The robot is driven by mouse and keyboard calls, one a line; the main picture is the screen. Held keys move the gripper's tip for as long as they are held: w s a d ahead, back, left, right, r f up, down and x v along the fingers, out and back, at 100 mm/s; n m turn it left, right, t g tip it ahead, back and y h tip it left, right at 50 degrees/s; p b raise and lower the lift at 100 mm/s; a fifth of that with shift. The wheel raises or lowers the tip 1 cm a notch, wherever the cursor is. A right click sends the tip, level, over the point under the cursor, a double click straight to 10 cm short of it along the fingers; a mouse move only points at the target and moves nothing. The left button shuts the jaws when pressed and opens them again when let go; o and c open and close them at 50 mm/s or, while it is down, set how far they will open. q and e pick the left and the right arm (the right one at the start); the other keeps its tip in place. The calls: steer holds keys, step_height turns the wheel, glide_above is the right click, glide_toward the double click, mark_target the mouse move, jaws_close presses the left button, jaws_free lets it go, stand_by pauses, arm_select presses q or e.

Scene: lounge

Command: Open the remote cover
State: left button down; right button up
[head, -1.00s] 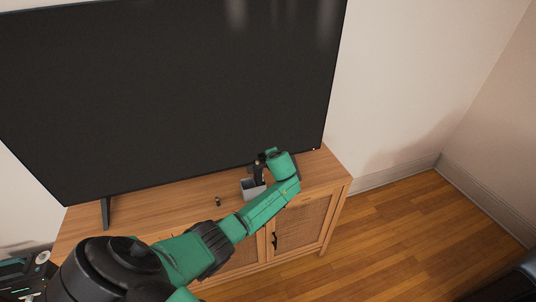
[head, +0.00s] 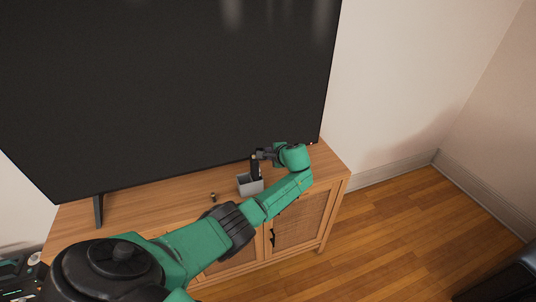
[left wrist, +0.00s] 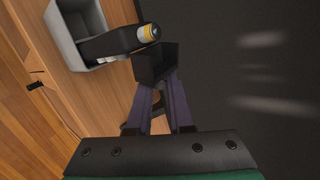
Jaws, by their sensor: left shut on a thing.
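The black remote (head: 255,170) stands upright in a small grey open box on the wooden cabinet. In the left wrist view the remote (left wrist: 105,45) leans out of the grey box (left wrist: 62,35), and a battery (left wrist: 148,34) shows bare at its end. My left gripper (head: 264,154) is just right of the remote's upper end. In the left wrist view its fingers (left wrist: 163,82) are shut on a black piece (left wrist: 153,62), which looks like the remote's cover, close beside the battery end. Whether the piece still touches the remote is hard to tell. My right gripper is in no view.
A large dark television (head: 170,90) stands behind the box, close to my left gripper.

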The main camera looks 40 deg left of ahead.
arm_select(q)
steer(key=c, duration=0.8)
jaws_free()
steer(key=b+v, duration=0.1)
steer(key=v, duration=1.3)
steer(key=shift+d+r, duration=0.1)
